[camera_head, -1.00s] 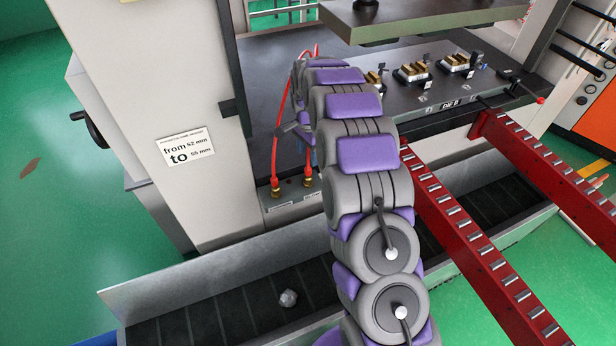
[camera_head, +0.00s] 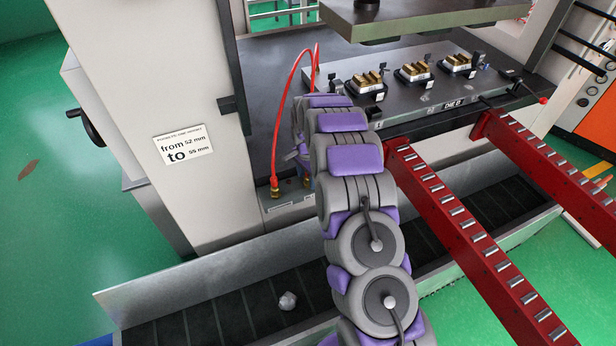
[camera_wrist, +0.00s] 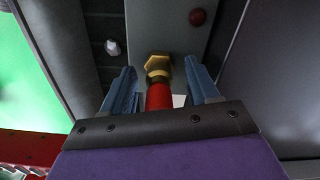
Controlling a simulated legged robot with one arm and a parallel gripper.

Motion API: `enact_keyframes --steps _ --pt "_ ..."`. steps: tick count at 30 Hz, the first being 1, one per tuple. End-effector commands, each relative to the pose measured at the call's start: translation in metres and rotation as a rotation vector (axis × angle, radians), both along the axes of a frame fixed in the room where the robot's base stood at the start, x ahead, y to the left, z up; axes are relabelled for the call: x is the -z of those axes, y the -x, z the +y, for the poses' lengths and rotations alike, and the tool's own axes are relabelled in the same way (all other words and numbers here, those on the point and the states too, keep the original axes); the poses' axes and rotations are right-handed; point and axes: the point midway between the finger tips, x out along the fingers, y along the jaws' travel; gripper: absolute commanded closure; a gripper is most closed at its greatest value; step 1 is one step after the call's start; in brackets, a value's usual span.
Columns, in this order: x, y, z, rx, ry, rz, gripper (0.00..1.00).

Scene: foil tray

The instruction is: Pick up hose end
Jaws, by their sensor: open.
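The red hose (camera_head: 278,110) arches over the dark press bed in the head view. One end meets a brass fitting (camera_head: 275,192) at the bed's front edge. In the wrist view, a red hose end (camera_wrist: 159,97) with a brass hex fitting (camera_wrist: 158,70) lies between the two blue fingers of my gripper (camera_wrist: 160,76). The fingers are spread, with a visible gap on the right side of the hose; on the left the gap is narrow. My arm hides most of the gripper and the hose's other end in the head view.
A grey post with a label (camera_head: 184,145) stands left of the hose. Several brass-topped blocks (camera_head: 414,71) sit on the die plate. Red roller rails (camera_head: 450,225) stick out at the right. A conveyor trough below holds a crumpled lump (camera_head: 288,301).

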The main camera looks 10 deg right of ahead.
Motion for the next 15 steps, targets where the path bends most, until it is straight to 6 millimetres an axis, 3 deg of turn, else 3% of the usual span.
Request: enact_keyframes --steps 4,15 --pt "-0.0009 -0.0001 0.0 0.0 0.0 0.0 0.41" --pt "-0.0007 0.0001 0.0 0.0 0.0 0.001 0.77"
